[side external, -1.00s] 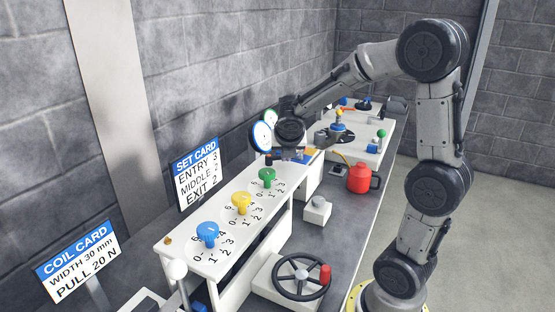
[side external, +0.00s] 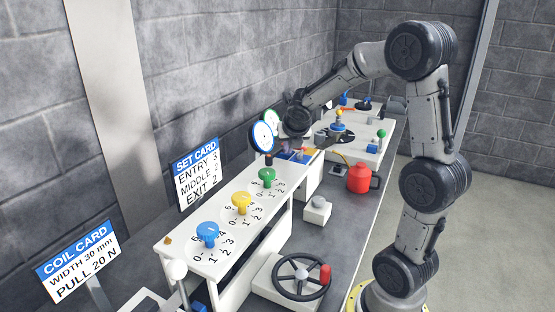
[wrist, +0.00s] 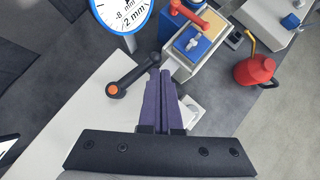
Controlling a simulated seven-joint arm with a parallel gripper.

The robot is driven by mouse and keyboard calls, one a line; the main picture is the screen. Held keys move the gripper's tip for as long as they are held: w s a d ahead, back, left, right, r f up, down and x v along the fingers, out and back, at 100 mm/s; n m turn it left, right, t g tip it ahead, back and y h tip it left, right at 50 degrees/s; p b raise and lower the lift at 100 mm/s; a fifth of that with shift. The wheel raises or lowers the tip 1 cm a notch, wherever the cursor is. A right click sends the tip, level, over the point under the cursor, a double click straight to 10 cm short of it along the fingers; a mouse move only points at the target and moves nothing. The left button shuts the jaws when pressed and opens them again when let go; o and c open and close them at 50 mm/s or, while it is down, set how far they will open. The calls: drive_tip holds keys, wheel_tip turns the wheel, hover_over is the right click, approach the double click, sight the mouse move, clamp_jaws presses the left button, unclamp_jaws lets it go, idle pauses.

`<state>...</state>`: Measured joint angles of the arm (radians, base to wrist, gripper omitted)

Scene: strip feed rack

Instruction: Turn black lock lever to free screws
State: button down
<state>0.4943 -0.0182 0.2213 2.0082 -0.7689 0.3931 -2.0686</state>
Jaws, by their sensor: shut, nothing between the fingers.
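The black lock lever (wrist: 130,76) lies on the white rack top in the wrist view, its round end capped in orange and its arm angled up to the right. My gripper (wrist: 160,72) is shut and empty. Its purple fingertips are beside the arm's far end, appearing to touch or nearly touch it; I cannot tell which. In the side view the lever is not clear near my wrist. Blue (side external: 207,233), yellow (side external: 241,202) and green (side external: 267,177) screw knobs stand on numbered dials along the white rack (side external: 172,250).
Round dial gauges (side external: 262,136) stand by my wrist. A blue block with a red lever (wrist: 190,40) is just beyond the fingers. A red can (side external: 362,178), a grey button box (side external: 317,209) and a black handwheel (side external: 302,276) stand to the right. The set card (side external: 197,172) is behind the rack.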

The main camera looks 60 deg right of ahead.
drive_tip(key=shift+w+d, duration=0.35)
idle(0.3)
drive_tip(key=shift+w+a, duration=0.1)
idle(0.3)
drive_tip(key=shift+w+a, duration=0.45)
drive_tip(key=shift+a, duration=0.15)
drive_tip(key=shift+s, duration=0.4)
drive_tip(key=s, duration=0.1)
drive_tip(key=s+r, duration=0.1)
drive_tip(key=s, duration=0.2)
drive_tip(key=shift+s+d+r, duration=0.15)
drive_tip(key=shift+d+r, duration=0.1)
drive_tip(key=shift+r, duration=0.15)
drive_tip(key=s+r, duration=0.5)
drive_tip(key=r, duration=0.1)
drive_tip(key=shift+s+r, duration=0.35)
drive_tip(key=shift+r, duration=0.05)
